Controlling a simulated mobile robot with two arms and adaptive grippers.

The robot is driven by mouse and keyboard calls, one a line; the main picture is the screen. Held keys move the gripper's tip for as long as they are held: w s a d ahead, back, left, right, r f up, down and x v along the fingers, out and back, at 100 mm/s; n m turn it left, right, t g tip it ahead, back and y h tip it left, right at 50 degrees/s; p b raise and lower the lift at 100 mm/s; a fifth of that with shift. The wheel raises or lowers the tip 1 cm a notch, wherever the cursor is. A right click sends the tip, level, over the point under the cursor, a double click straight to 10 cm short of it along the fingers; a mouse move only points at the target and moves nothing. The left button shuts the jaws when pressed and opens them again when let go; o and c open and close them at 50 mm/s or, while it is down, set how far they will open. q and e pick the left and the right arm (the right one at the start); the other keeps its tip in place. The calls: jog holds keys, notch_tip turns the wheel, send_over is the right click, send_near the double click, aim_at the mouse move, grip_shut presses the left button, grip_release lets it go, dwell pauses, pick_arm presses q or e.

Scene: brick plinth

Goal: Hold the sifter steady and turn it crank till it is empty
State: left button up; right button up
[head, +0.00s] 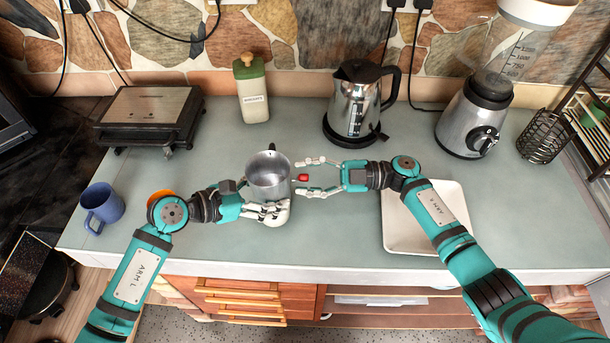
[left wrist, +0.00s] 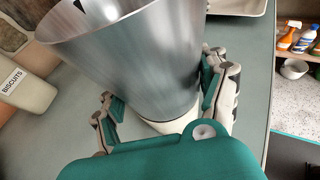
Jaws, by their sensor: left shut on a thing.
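The sifter (head: 268,180) is a grey metal cup with an open top, upright above the worktop. My left gripper (head: 266,211) is shut on its body; in the left wrist view the fingers lie on both sides of the sifter (left wrist: 135,65). The red crank knob (head: 303,178) sticks out on the sifter's right side. My right gripper (head: 310,176) is open, with its fingers above and below the knob and a gap to each. Something pale (left wrist: 172,124) shows under the sifter in the left wrist view. I cannot tell whether anything is left inside the sifter.
A white tray (head: 395,235) lies to the right, partly under my right arm. A blue mug (head: 103,205) stands at left. Behind are a grill (head: 150,112), a biscuits jar (head: 252,92), a kettle (head: 355,97) and a blender (head: 470,118). The worktop's front edge is close.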

jog(key=shift+a, duration=0.25)
grip_shut()
jog(key=shift+w+r+n, duration=0.1)
jog(key=shift+n, duration=0.4)
dwell(0.6)
jog(key=n, duration=0.3)
jog(key=r+n, duration=0.1)
jog(key=shift+w+d+r+n, duration=0.1)
jog(key=shift+w+n, duration=0.15)
jog(key=shift+n, duration=0.15)
jog(key=shift+r+n+h, duration=0.15)
jog(key=shift+r+n, duration=0.15)
jog(key=shift+n, duration=0.75)
jog(key=shift+r+n+h, duration=0.1)
jog(key=shift+r+n, duration=0.15)
jog(key=shift+n, duration=0.75)
jog(key=shift+r+n+h, duration=0.15)
jog(key=shift+r+n, duration=0.15)
jog(key=shift+n, duration=0.75)
